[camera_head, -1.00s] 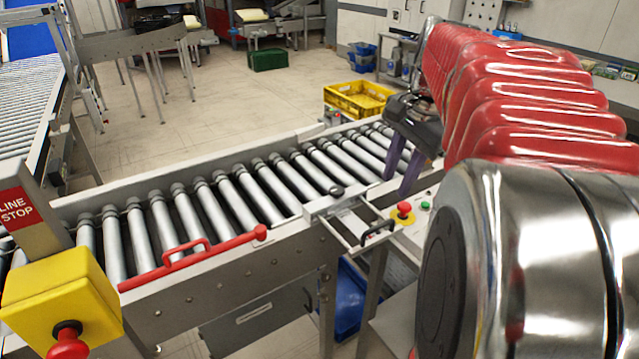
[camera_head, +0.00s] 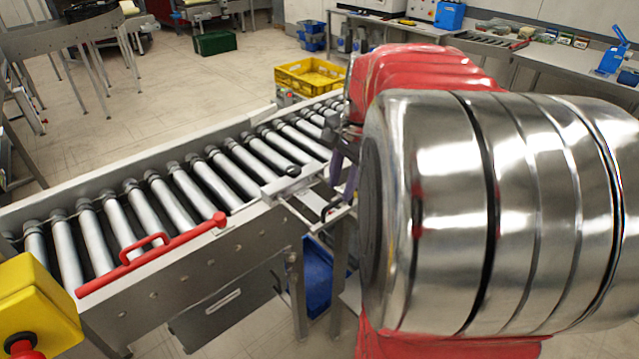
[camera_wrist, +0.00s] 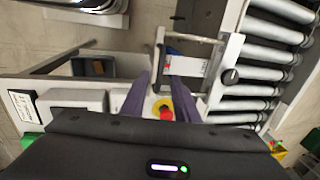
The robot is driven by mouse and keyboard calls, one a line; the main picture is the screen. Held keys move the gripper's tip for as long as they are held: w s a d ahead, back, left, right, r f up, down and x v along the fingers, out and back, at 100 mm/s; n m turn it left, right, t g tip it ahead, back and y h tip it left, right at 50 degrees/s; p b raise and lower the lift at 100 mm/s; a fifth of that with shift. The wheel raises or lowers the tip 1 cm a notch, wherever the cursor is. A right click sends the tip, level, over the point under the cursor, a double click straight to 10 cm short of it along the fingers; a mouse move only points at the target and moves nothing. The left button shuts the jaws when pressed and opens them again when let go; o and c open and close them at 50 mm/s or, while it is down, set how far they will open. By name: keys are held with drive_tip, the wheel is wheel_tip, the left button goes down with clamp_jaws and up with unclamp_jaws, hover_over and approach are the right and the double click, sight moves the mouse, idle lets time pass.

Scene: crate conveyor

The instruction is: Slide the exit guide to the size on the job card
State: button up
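A red bar with a raised handle (camera_head: 150,250) lies along the conveyor's near side. Whether this is the exit guide is not certain. Right of it, a metal slide frame with a black knob (camera_head: 292,170) and a dark pull handle juts from the conveyor side. In the wrist view the frame (camera_wrist: 160,50) holds a white card or strip (camera_wrist: 187,66), too small to read. A printed card (camera_wrist: 22,105) shows at the left. My gripper (camera_head: 345,174) is beside the frame, partly hidden by my arm. In the wrist view its purple fingers (camera_wrist: 163,92) are apart and empty.
A red stop button on yellow (camera_wrist: 166,108) shows between my fingers, below them. Steel rollers (camera_head: 170,200) run along the conveyor (camera_head: 190,275). A yellow stop box (camera_head: 40,305) stands at near left.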

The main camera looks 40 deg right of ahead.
sight(337, 201)
drive_tip(key=shift+w+f, duration=0.2)
drive_tip(key=shift+f, duration=0.75)
drive_tip(key=shift+w+f, duration=0.2)
drive_tip(key=shift+f, duration=0.7)
drive_tip(key=shift+c, duration=0.3)
clamp_jaws()
